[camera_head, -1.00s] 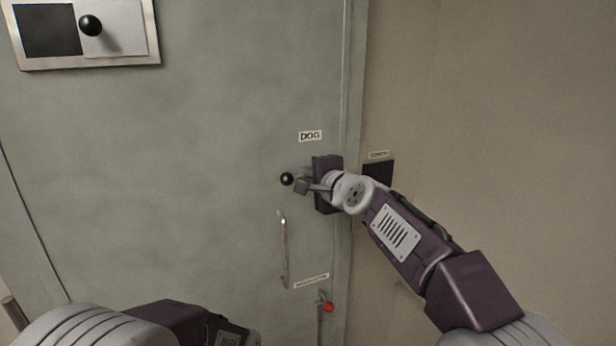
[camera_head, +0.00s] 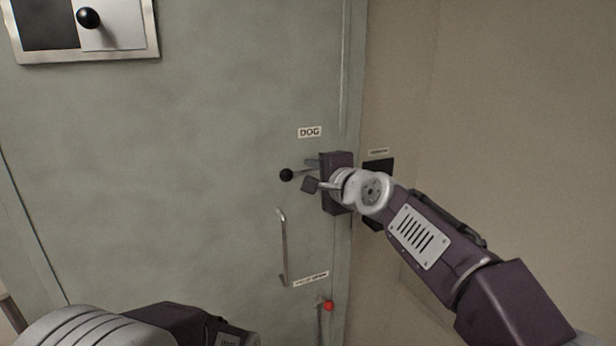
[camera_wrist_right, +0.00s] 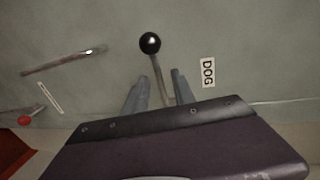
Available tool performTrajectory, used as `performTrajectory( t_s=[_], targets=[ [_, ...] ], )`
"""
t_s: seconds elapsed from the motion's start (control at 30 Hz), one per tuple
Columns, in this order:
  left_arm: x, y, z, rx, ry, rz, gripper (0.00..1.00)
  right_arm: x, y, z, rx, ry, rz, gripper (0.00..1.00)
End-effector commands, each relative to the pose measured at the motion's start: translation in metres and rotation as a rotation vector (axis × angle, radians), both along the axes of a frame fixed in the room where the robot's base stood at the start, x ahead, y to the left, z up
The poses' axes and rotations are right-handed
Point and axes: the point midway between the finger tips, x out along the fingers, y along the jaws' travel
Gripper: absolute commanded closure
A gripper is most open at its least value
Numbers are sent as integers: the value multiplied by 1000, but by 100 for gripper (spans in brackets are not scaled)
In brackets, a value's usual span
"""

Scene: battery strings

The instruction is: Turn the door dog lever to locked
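The dog lever (camera_head: 286,175) is a thin metal rod with a black ball knob, below the DOG label (camera_head: 310,132) on the grey-green door. In the head view the rod points left, nearly level. My right gripper (camera_head: 310,172) is at the rod, to the right of the knob. In the right wrist view the knob (camera_wrist_right: 150,43) is beyond the fingertips. The rod runs between the two spread fingers of the right gripper (camera_wrist_right: 160,75), with gaps on both sides. The rod's base is hidden by the gripper body. My left gripper is out of view.
A vertical door handle (camera_head: 283,248) is below the lever. A red-knobbed lever (camera_head: 328,306) is lower still. A dark panel (camera_head: 379,169) is on the wall right of the gripper. A framed panel with a black knob (camera_head: 88,18) is at upper left.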

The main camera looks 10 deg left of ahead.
Motion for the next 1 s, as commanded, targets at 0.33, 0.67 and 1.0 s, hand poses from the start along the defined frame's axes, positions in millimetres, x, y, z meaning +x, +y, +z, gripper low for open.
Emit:
performTrajectory(
  t_s=[0.33, 0.67, 1.0],
  targets=[
    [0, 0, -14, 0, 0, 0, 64, -42, -31, 10, 2, -1, -1, 69],
    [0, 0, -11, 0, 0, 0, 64, -42, -35, 14, 2, -1, -6, 69],
    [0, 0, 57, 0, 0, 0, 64, -29, -189, -93, -316, 276, -219, 69]
  ],
)
